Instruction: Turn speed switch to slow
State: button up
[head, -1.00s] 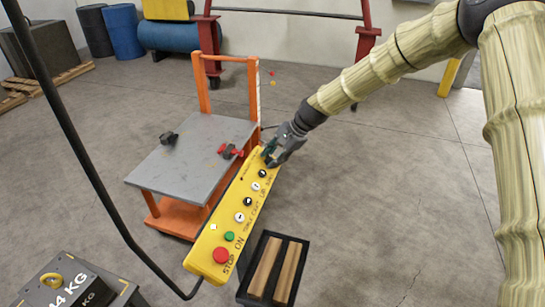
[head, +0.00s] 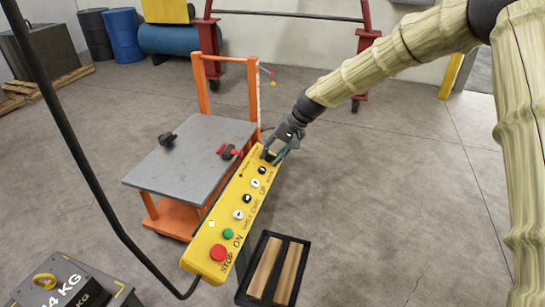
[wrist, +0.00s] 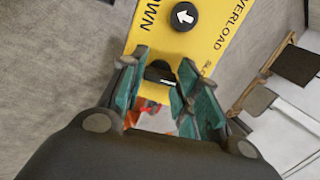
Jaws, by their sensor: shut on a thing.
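The yellow control pendant (head: 222,222) hangs slanting in the head view. A red STOP button (head: 218,252) and a green ON button (head: 228,234) are near its lower end. My gripper (head: 271,155) is at the far upper end of the pendant. In the wrist view, the teal fingers of my gripper (wrist: 161,80) are shut around a black switch knob (wrist: 158,71) at the end of the panel, beside lettering that begins with S. The fingers hide its sides, and I cannot read its setting. A black button with a white arrow (wrist: 184,17) lies just beyond.
A grey-topped orange cart (head: 188,160) stands left of the pendant, with black and red clamps on top. A black tray with wooden blocks (head: 268,270) is at the bottom. A black cable (head: 80,150) runs to the pendant. The floor on the right is open.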

jog(key=n+b, duration=0.1)
jog(key=n, duration=0.4)
jog(key=shift+n+h+b, duration=0.3)
jog(key=shift+b, duration=0.05)
dwell(0.3)
jog(key=o, duration=1)
jog(key=shift+r, duration=0.1)
jog(key=v, duration=1.2)
jog(key=shift+d, duration=0.1)
